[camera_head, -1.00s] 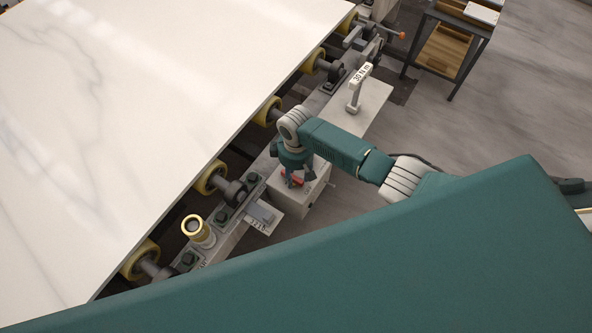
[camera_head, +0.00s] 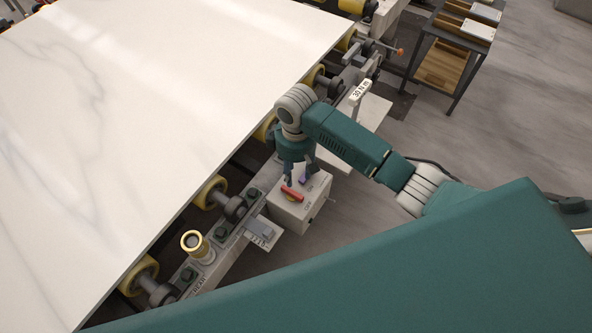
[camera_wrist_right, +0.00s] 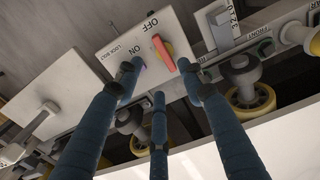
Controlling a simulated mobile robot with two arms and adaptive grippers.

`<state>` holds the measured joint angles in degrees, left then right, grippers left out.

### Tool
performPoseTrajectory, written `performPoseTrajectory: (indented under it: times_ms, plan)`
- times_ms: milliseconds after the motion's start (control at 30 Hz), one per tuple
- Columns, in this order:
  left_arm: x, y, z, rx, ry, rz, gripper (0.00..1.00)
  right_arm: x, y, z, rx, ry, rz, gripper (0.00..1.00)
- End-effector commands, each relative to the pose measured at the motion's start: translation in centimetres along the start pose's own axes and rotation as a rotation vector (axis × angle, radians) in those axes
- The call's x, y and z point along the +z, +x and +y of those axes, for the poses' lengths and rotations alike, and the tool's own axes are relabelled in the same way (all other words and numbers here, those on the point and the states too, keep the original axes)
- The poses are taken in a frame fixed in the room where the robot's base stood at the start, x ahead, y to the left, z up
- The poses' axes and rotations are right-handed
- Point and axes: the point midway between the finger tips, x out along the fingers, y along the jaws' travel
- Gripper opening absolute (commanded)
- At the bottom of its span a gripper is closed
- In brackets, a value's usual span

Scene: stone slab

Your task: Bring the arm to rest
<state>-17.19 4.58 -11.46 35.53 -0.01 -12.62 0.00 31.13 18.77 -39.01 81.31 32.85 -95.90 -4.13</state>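My right arm comes in from the right in the head view, with its gripper (camera_head: 300,174) pointing down just above a grey switch box. The gripper's fingers are spread and hold nothing. A red switch handle (camera_head: 292,194) on the box (camera_head: 290,211) shows beside the fingers, apart from them as far as I can tell. In the right wrist view, the fingers (camera_wrist_right: 160,78) are spread. My left gripper is not in view.
A large white marble slab (camera_head: 130,120) lies on yellow rollers (camera_head: 210,190) at the left. A post marked "30 Nm" (camera_head: 360,92) stands behind my gripper. A shelf cart (camera_head: 455,62) stands at back right, with open floor nearby.

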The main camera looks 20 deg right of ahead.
Motion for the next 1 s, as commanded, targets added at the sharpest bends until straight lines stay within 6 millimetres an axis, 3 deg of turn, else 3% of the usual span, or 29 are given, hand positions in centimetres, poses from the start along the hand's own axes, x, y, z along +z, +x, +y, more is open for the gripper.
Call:
performPoseTrajectory:
  times_ms: [367, 467, 533, 733, 1000]
  plan:
    - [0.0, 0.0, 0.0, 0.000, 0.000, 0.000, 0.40, 0.1, 0.1, -0.2, -0.002, -0.001, 0.002, 0.40]
    - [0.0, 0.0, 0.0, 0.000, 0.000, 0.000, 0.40, 0.5, 0.7, -2.0, -0.018, -0.005, 0.022, 0.40]
    - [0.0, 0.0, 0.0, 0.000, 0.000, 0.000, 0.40, 1.3, 1.3, -4.3, -0.036, -0.003, 0.054, 0.40]
    - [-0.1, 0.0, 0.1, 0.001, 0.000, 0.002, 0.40, 5.8, 1.2, -10.8, -0.070, 0.098, 0.194, 0.40]
    - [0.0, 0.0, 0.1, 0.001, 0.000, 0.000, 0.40, 12.4, -1.3, -11.8, -0.018, 0.280, 0.277, 0.40]
